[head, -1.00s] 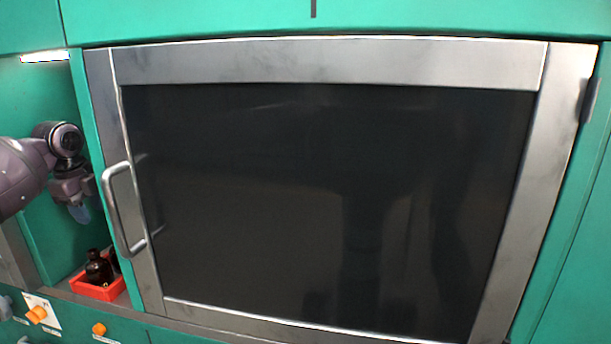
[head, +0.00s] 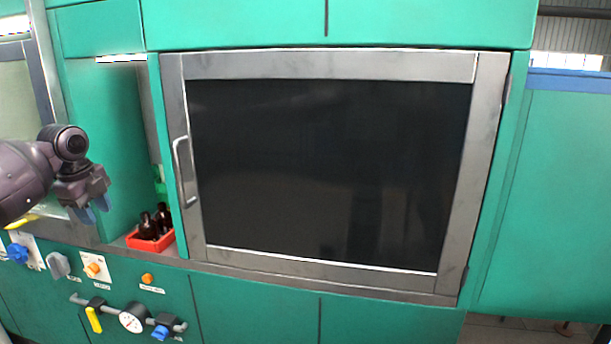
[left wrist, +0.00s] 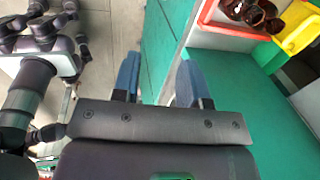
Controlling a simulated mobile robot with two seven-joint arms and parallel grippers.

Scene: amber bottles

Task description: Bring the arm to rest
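My left gripper (head: 90,212) hangs at the left of the head view, in front of the green cabinet, with its blue fingertips pointing down. In the left wrist view its two blue fingers (left wrist: 157,80) stand apart with nothing between them, so it is open and empty. Dark amber bottles (head: 150,226) stand in a red tray (head: 150,244) on the ledge, to the right of the gripper and apart from it. The bottles (left wrist: 257,14) and the red tray rim (left wrist: 205,12) also show at the top right of the left wrist view. My right gripper is not clearly in view.
A steel-framed dark door (head: 330,170) with a handle (head: 183,170) fills the middle. Below the ledge are knobs, a gauge (head: 132,317) and yellow and blue valve handles. A yellow-green container (left wrist: 296,30) stands beside the tray. Floor (left wrist: 115,30) shows beside the green front.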

